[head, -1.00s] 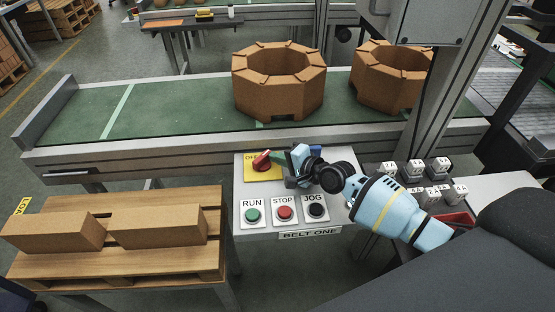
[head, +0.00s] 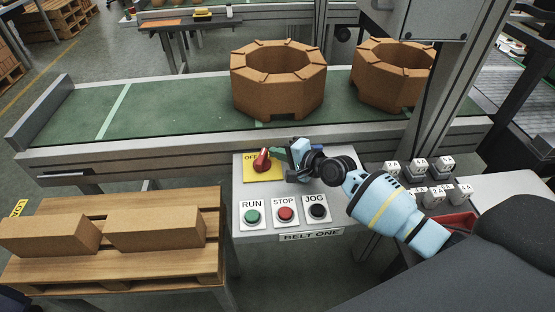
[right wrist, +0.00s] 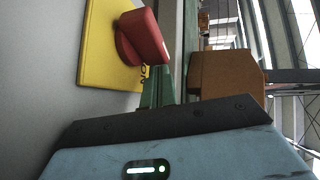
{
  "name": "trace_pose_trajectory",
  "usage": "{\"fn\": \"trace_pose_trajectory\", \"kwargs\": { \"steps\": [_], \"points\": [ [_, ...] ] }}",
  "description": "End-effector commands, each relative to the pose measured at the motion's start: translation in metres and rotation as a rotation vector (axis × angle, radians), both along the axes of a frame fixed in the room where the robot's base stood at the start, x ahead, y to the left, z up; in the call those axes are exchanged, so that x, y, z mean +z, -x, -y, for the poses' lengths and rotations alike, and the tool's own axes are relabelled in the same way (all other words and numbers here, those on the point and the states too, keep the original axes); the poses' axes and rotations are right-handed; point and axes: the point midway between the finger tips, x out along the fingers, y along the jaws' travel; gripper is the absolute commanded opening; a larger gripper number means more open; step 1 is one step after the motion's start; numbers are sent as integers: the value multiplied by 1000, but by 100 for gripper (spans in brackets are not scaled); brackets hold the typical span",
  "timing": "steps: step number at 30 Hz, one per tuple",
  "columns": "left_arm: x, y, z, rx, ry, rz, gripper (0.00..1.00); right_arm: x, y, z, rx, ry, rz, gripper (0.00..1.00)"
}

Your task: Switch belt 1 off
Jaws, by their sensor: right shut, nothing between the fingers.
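The belt one panel (head: 239,215) stands in front of the near conveyor. A red rotary switch (head: 262,160) sits on a yellow plate (head: 252,177) at its upper left, with OFF lettered on the plate's left. Its handle stands nearly upright, tilted a little right. In the right wrist view the red switch (right wrist: 144,36) and the yellow plate (right wrist: 100,45) show large, with ON lettering beside the switch. My right gripper (head: 275,152) is shut and empty, its tips right beside the switch; I cannot tell whether they touch. My left gripper is not in view.
Below the switch are the RUN (head: 252,216), STOP (head: 286,214) and JOG (head: 317,211) buttons. Two octagonal cardboard rings (head: 279,85) (head: 392,75) stand on the green belt (head: 160,105). Several small marked blocks (head: 418,168) lie to the right. A pallet with boxes (head: 155,228) is at left.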

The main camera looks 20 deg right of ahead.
Motion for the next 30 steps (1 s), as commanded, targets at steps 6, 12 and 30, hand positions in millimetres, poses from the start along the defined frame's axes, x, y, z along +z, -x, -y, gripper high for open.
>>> {"fn": "trace_pose_trajectory", "kwargs": {
  "steps": [6, 12, 30],
  "points": [
    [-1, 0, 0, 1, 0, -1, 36, 1, -1, 0, 0, -1, 0, 0],
    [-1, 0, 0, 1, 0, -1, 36, 1, -1, 0, 0, 0, 1, 0],
    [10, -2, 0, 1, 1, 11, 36, 18, 44, 25, 0, 2, 2, 0]
  ]
}}
